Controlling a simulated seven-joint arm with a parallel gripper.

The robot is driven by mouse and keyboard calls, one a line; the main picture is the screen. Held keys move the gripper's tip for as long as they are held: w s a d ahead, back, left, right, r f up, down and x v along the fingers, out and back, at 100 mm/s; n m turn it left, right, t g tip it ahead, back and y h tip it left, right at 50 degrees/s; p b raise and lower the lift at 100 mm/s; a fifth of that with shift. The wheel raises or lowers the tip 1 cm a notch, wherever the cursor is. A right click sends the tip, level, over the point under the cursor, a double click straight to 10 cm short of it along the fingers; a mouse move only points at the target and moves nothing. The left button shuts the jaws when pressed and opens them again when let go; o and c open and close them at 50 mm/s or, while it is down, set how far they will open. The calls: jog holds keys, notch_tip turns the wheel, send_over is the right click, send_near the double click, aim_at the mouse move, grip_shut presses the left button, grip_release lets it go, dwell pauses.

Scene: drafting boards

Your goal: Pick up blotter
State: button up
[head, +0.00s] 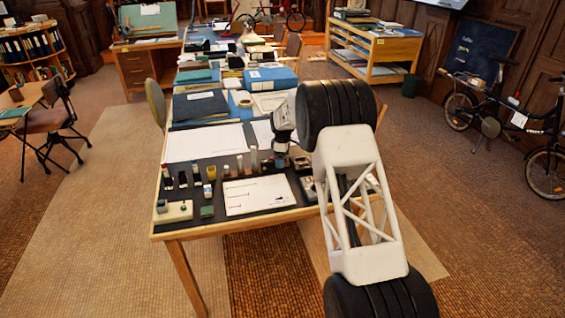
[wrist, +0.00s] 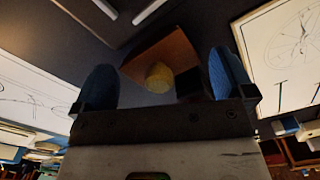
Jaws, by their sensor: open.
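My gripper (wrist: 163,70) is open, with a dark blue finger pad on each side in the wrist view. Between the fingers is a brown wooden piece with a round yellowish knob, which looks like the blotter (wrist: 165,50). Gaps show between it and both fingers, and the wrist view is dark. In the head view my gripper (head: 281,145) points down over the dark mat on the near desk. My arm hides much of that area, and I cannot make out the blotter there.
The near desk's dark mat (head: 230,222) holds a row of several small bottles and blocks (head: 211,173). White drawing sheets (head: 258,195) lie in front of and behind them. Blue folders (head: 271,79) and books are stacked farther back. A bicycle (head: 490,127) stands at the right.

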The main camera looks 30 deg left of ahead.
dwell(0.3)
jog(key=c, duration=0.7)
jog(key=shift+r, duration=0.15)
jog(key=shift+r, duration=1.75)
jog(key=shift+s+d+r, duration=0.2)
jog(key=shift+s+d, duration=1.5)
jog(key=shift+s, duration=0.35)
jog(key=shift+s+d+r, duration=0.2)
jog(key=shift+s+d, duration=1.55)
jog(key=shift+s, duration=0.25)
jog(key=shift+s+d+r, duration=0.2)
jog(key=shift+s+d, duration=1.5)
jog(key=shift+s, duration=0.35)
